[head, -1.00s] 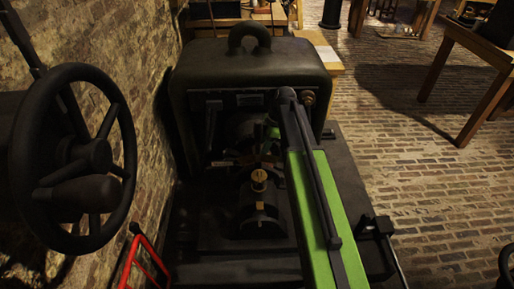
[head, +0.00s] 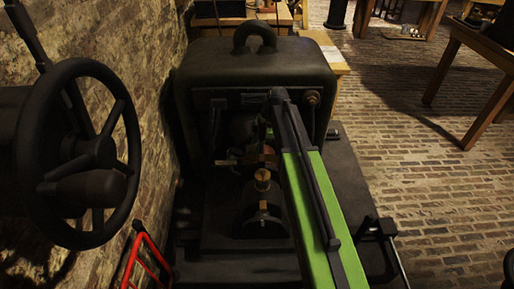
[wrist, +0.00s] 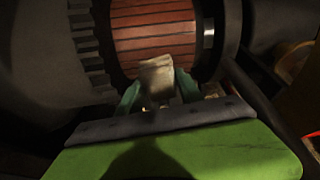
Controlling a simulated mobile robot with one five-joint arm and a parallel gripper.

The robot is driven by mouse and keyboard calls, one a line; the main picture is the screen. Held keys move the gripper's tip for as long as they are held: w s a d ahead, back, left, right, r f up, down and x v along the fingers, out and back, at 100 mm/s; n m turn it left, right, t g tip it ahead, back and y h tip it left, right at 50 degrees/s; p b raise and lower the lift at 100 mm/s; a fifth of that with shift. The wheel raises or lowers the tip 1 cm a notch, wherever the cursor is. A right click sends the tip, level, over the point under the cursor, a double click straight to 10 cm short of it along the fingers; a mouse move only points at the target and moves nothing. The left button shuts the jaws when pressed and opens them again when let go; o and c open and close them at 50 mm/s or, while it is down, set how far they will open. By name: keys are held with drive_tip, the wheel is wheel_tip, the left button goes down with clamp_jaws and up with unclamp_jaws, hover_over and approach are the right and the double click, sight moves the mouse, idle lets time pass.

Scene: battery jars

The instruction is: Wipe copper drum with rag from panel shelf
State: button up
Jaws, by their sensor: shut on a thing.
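The copper drum (wrist: 153,35), reddish-brown with thin dark lines between its bars, fills the top middle of the wrist view. A little of it may show in shadow inside the machine in the head view, too dark to be sure. My gripper (wrist: 158,88) has teal fingers shut on the pale beige rag (wrist: 157,75). The rag stands out past the fingertips and overlaps the drum's lower edge in the wrist view. I cannot tell whether it touches the drum. In the head view, my green arm reaches into the machine, and the fingers and rag are hidden.
The dark machine housing (head: 253,68) with a top handle surrounds the drum. A brass-topped fitting (head: 262,180) stands just in front of the opening. A toothed dark ring (wrist: 90,45) lies left of the drum. A black handwheel (head: 75,155) and red frame (head: 150,258) are at left.

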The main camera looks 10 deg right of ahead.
drive_tip(key=shift+a+r+p, duration=0.15)
drive_tip(key=shift+r+p, duration=2.75)
drive_tip(key=shift+r, duration=0.05)
wheel_tip(320, 180, up, 3)
drive_tip(key=p, duration=0.3)
drive_tip(key=shift+r, duration=0.15)
